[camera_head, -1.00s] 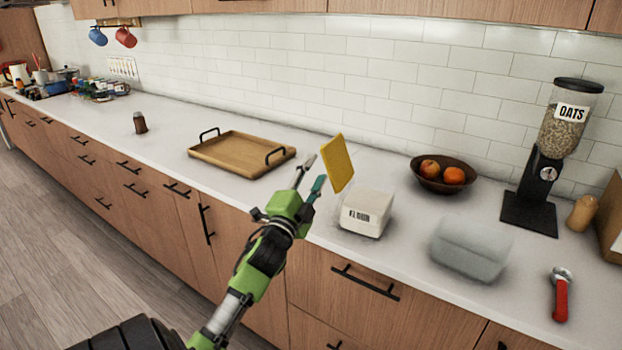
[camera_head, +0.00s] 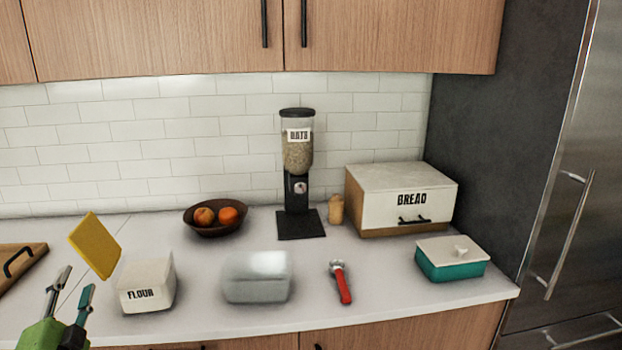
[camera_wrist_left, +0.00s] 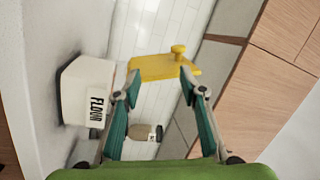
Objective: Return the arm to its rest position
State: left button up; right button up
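My left gripper (camera_head: 77,279) is at the lower left of the head view, near the flour box (camera_head: 147,284). Its two teal-and-grey fingers stand apart; they also show in the left wrist view (camera_wrist_left: 161,78). A flat yellow lid-like piece (camera_head: 95,246) is tilted just past the fingertips. In the left wrist view the piece (camera_wrist_left: 160,67) has a round knob and spans about the finger gap. My right gripper is not in view.
On the counter are a tray (camera_head: 36,256), fruit bowl (camera_head: 215,231), oats dispenser (camera_head: 297,165), translucent box (camera_head: 257,278), red-handled tool (camera_head: 342,285), bread box (camera_head: 400,196) and teal dish (camera_head: 452,266). A fridge (camera_head: 560,200) stands at right. Upper cabinets hang above.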

pick_arm(q)
jog(key=s+d+f+n+g+h, duration=0.2)
jog(key=s+d+f+g, duration=0.15)
jog(key=d+f, duration=0.45)
jog(key=s+d+f+n+g+h, duration=0.2)
jog(key=s+d+f+g, duration=0.3)
jog(key=f, duration=0.6)
jog(key=s+d+f+n+g+h, duration=0.1)
jog(key=s+d+f+g+h, duration=0.2)
jog(key=s+d, duration=0.65)
jog(key=s+d+f+n+g+h, duration=0.1)
jog(key=s+d+f+g+h, duration=0.15)
jog(key=s+d+f, duration=0.55)
notch_tip(320, 180, down, 24)
jog(key=s+d+g, duration=0.2)
jog(key=s, duration=0.1)
jog(key=s+a+f, duration=0.1)
jog(key=s+f, duration=0.7)
jog(key=s+a+f+g+y, duration=0.1)
jog(key=s+a+f, duration=0.1)
jog(key=s+f, duration=0.6)
jog(key=shift+s+a+f, duration=0.2)
jog(key=shift+s+a, duration=0.1)
jog(key=shift+s, duration=0.05)
